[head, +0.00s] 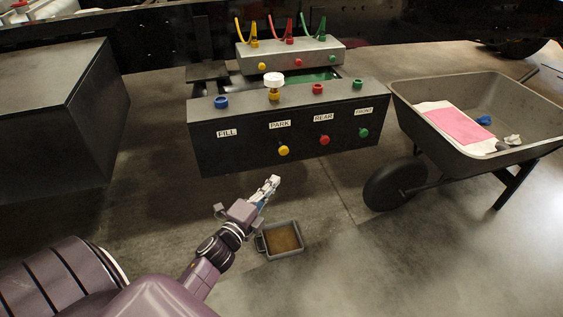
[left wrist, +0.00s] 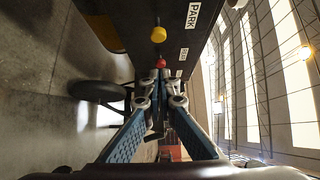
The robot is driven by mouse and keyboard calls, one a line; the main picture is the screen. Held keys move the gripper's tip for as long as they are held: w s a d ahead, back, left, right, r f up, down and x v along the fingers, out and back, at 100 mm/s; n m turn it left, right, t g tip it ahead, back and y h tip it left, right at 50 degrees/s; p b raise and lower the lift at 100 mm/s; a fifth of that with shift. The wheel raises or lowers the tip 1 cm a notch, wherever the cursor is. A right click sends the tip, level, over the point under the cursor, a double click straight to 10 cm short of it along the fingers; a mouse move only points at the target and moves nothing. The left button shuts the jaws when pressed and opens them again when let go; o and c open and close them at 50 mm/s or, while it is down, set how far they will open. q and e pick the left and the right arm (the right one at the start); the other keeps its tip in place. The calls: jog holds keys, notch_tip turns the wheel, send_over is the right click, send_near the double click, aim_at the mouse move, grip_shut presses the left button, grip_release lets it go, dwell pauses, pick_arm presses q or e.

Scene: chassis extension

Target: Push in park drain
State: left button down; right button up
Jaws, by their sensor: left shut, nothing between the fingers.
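The park drain is the yellow knob (head: 284,151) below the PARK label on the front face of the black box (head: 225,150). In the left wrist view the yellow knob (left wrist: 158,34) is near the top, and the red knob (left wrist: 161,63) is just beyond my fingertips in the picture. My left gripper (head: 274,181) is shut and empty, in front of the box and below the yellow knob. It appears apart from the knob. Its fingers (left wrist: 158,80) meet in the left wrist view. My right gripper is not in view.
A red knob (head: 324,140) and a green knob (head: 364,133) are right of the yellow one. A white cap (head: 274,79) stands above PARK. A small tray (head: 283,239) of brown liquid lies on the floor. A wheelbarrow (head: 455,92) stands right, a dark block (head: 55,110) left.

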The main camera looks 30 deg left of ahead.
pick_arm(q)
send_near(288, 152)
jog(key=w+d, duration=0.3)
jog(key=shift+w+a+r+b, duration=0.1)
jog(key=shift+w+a+b, duration=0.3)
jog(key=shift+w+a, duration=0.4)
jog(key=shift+w+a+b, duration=0.35)
jog(key=shift+w+a, duration=0.25)
jog(key=shift+a, duration=0.3)
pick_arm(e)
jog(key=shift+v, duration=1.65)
